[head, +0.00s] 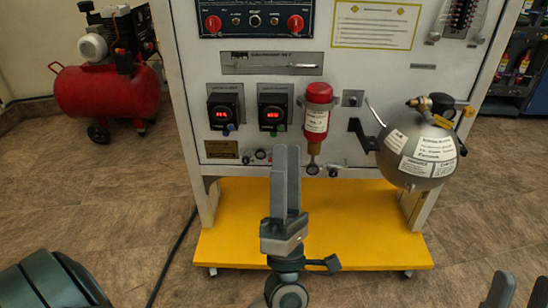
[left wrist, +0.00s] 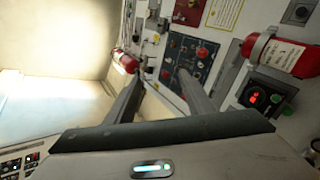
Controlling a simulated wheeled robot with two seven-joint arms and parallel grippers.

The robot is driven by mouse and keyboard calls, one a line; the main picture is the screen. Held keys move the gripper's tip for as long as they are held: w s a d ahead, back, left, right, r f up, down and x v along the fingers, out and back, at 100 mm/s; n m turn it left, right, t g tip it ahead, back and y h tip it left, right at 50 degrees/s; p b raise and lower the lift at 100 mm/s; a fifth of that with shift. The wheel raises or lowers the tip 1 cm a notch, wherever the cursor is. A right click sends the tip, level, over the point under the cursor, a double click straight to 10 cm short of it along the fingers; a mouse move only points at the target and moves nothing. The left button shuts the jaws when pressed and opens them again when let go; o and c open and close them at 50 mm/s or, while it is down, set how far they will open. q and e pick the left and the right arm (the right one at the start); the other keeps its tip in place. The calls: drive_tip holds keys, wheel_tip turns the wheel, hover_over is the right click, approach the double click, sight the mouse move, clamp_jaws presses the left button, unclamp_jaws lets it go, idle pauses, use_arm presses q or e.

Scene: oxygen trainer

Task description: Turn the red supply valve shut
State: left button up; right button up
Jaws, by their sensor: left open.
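The trainer's dark panel carries two red knobs, a left one (head: 213,23) and a right one (head: 295,23). I cannot tell from the pictures which red part is the supply valve. A red cylinder (head: 318,95) with a white label hangs lower on the board; a red cylinder also shows in the left wrist view (left wrist: 283,52). My left gripper (head: 285,150) is open and empty, pointing up in front of the board's lower part. In the left wrist view its fingers (left wrist: 158,80) stand apart. Two fingertips of my right gripper (head: 518,288) show at the bottom right, apart.
A silver sphere (head: 425,150) with labels juts out at the board's right. Two dark boxes with red displays, left (head: 222,112) and right (head: 271,112), sit mid-board. A yellow base (head: 350,225) extends forward below. A red compressor (head: 105,90) stands at left; floor between is mostly clear.

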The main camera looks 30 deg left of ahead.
use_arm(q)
drive_tip(key=w+a+f+n+g+h+p, duration=0.2)
drive_tip(key=f+n+g, duration=0.1)
drive_tip(key=f, duration=0.5)
drive_tip(key=w+a+f+n+g+h+p, duration=0.2)
drive_tip(key=w+a+f+n+g, duration=0.1)
drive_tip(key=f+n, duration=0.3)
drive_tip(key=w+a+f+n+g+h+p, duration=0.2)
drive_tip(key=a+f+n, duration=0.1)
drive_tip(key=f, duration=0.6)
drive_tip(key=shift+w+a+f+n+g+p, duration=0.25)
drive_tip(key=shift+w+f+n+g+p, duration=0.15)
drive_tip(key=shift+n, duration=0.3)
use_arm(e)
drive_tip(key=s+a+f+g+h, duration=0.1)
drive_tip(key=a+f+g, duration=0.2)
drive_tip(key=f+g, duration=0.4)
wheel_tip(320, 180, down, 4)
drive_tip(key=shift+a+f+h, duration=0.1)
drive_tip(key=shift+a+h, duration=0.15)
drive_tip(key=shift+h, duration=0.15)
drive_tip(key=shift+s, duration=0.1)
